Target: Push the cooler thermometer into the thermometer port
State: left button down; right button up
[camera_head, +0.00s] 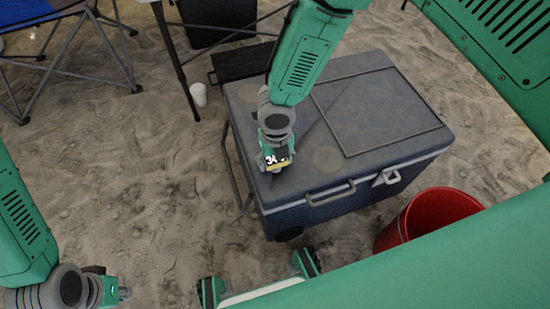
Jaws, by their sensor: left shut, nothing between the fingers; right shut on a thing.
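The cooler (300,190) is a blue-grey box with a lid, standing right of centre on the sand. My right gripper (272,150) is over the left front part of its lid. It is shut on the cooler thermometer (277,160), whose small display reads 34. The thermometer's lower end and the thermometer port are hidden, so I cannot tell whether the thermometer is in the port. My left gripper (122,292) is shut and empty at the lower left, away from the cooler.
A red bucket (392,238) stands on the sand right of the cooler. A white cup (199,94) stands behind it to the left, near a table leg (175,60). A folding chair (75,80) is at the upper left. Open sand lies left of the cooler.

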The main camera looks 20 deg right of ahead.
jog(key=shift+f+b, duration=0.3)
jog(key=shift+f, duration=0.25)
jog(key=o, duration=1.2)
notch_tip(320, 180, up, 12)
